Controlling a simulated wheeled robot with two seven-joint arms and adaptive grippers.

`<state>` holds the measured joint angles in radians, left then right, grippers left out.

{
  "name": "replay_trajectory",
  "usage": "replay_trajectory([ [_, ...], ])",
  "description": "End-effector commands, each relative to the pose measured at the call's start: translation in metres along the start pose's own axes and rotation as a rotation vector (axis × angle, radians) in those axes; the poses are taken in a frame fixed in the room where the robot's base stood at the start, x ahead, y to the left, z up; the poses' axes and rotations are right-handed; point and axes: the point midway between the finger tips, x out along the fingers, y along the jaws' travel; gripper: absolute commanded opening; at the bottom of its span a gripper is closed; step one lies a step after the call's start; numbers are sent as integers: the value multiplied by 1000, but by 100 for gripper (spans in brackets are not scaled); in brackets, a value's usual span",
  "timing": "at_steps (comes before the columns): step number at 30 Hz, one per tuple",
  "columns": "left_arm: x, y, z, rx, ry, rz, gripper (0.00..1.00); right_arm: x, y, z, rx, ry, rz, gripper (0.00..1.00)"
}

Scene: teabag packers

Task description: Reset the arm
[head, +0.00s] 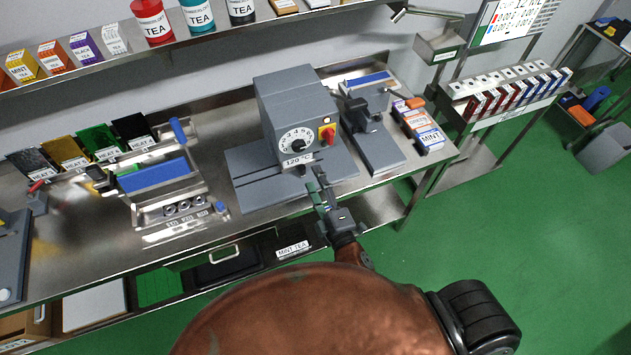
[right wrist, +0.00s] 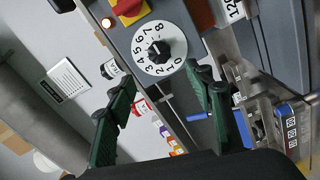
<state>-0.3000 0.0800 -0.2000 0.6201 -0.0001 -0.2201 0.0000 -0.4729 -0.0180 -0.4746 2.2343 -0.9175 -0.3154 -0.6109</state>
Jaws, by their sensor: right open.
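My right gripper (head: 318,186) is in the lower middle of the head view, in front of the grey sealing machine (head: 290,110) with the round dial and red switch. Its two fingers are apart with nothing between them. In the right wrist view the fingers (right wrist: 165,115) are also spread, and the machine's dial (right wrist: 160,48) shows large behind them. I cannot tell whether the gripper touches the machine. My left gripper does not show in either view.
The steel table (head: 70,250) holds a blue-and-grey station (head: 155,177) at left and a grey press (head: 370,135) right of the machine. Small tea boxes (head: 425,133) stand at its right end. A shelf (head: 190,40) with tea tins runs above. Green floor (head: 500,230) is clear at right.

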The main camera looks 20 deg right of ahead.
Motion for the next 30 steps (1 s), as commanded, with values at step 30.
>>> replay_trajectory([
  [30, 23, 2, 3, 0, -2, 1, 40, -5, -304, 78, 281, -118, -460, 48],
])
